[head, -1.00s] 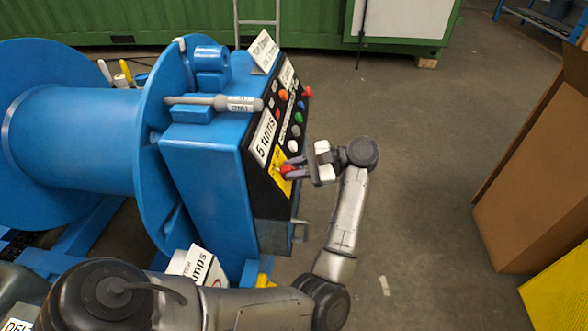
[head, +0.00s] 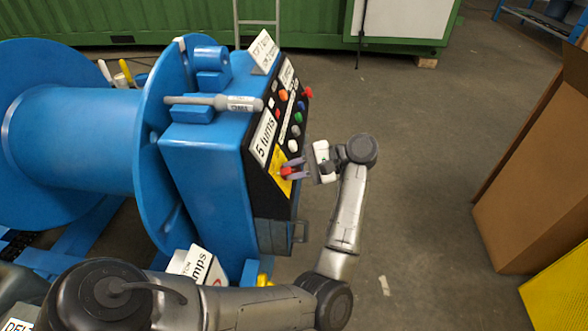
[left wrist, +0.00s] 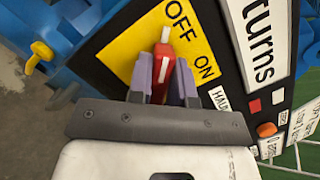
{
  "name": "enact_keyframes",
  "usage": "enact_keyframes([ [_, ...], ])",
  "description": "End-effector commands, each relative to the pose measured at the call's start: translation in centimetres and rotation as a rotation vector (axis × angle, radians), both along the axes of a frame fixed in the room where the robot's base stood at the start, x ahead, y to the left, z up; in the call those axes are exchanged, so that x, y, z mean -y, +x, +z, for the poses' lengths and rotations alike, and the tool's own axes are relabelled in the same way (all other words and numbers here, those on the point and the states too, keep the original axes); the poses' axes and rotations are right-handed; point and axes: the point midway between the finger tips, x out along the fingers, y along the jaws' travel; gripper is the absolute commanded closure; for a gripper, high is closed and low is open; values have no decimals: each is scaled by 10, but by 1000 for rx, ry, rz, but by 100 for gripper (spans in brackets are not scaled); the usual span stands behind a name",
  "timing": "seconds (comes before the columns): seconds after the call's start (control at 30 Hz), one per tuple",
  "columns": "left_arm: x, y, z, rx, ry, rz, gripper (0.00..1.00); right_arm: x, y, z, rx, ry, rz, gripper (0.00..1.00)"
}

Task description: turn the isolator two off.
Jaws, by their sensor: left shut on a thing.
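The isolator is a red handle (left wrist: 162,70) on a yellow plate (left wrist: 115,50) marked OFF and ON, on the sloping black panel of the blue machine. In the left wrist view its white-marked end points up, beside the word OFF; ON lies to its right. In the head view the red handle (head: 287,171) shows low on the panel. My left gripper (left wrist: 163,80) is shut on the handle, one purple finger on each side; it also shows in the head view (head: 293,169). The fingers hide part of the handle. My right gripper is not in view.
Several coloured buttons (head: 295,131) and a "5 turns" label (head: 263,137) sit above the plate. A grey-handled tool (head: 212,102) lies on top of the blue cabinet (head: 200,170). Open floor (head: 430,150) lies right of my arm, before a cardboard box (head: 540,170).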

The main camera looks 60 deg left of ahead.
Motion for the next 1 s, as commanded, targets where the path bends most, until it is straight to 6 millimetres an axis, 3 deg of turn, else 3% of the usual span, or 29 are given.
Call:
enact_keyframes([
  [0.3,0,0,0,1,2,1,55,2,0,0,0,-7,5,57],
  [0.63,2,5,3,0,-1,0,55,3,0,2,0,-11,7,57],
  [0.77,9,19,9,2,-4,-1,55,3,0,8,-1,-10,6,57],
  [1.0,30,63,26,3,-7,-3,55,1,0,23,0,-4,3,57],
])
